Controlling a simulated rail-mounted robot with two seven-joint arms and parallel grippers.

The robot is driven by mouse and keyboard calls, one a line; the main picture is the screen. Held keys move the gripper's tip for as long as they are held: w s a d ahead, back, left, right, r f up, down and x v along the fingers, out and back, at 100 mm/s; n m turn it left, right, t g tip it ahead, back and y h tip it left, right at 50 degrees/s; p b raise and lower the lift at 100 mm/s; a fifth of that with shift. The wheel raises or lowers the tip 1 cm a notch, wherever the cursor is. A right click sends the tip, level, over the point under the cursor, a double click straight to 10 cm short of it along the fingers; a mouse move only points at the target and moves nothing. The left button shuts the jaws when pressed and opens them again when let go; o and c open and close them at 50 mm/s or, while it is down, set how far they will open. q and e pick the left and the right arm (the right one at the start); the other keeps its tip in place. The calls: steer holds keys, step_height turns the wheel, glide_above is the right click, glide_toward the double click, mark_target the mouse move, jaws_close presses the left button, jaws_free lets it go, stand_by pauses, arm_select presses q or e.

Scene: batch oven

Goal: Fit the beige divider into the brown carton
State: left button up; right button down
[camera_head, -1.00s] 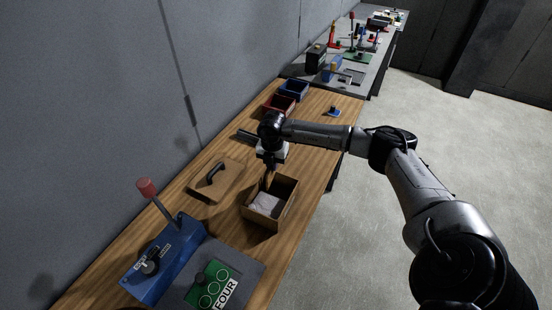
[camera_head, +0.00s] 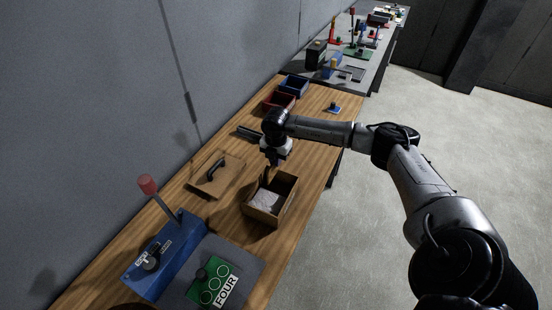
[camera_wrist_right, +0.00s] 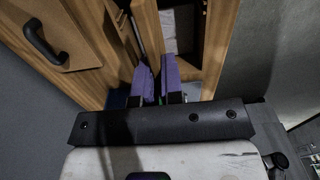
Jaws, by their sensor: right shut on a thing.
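The brown carton (camera_head: 287,207) stands open on the wooden bench, with a pale grey-white item (camera_head: 266,200) inside. It also shows in the right wrist view (camera_wrist_right: 216,42). My right gripper (camera_head: 272,163) is over the carton's far end, pointing down. In the right wrist view, its purple fingers (camera_wrist_right: 157,82) are close together beside the carton opening. They are shut on a thin, brownish-beige piece, seen nearly edge-on, which appears to be the beige divider (camera_wrist_right: 151,38). Its lower part, and whether it touches the carton, cannot be made out. My left gripper is out of view.
A wooden lid with a black handle (camera_head: 230,180) lies left of the carton. A blue lever device (camera_head: 163,258) and a green panel marked FOUR (camera_head: 217,281) are nearer. Red (camera_head: 278,103) and blue (camera_head: 293,86) bins stand beyond. The bench right of the bins is mostly clear.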

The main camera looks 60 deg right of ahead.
mark_target(276, 172)
steer(key=shift+f+b, duration=1.15)
steer(key=shift+f, duration=1.45)
steer(key=shift+f, duration=0.3)
steer(key=shift+r, duration=0.25)
stand_by(0.4)
stand_by(0.8)
steer(key=shift+f, duration=0.1)
stand_by(0.5)
steer(key=shift+f, duration=0.15)
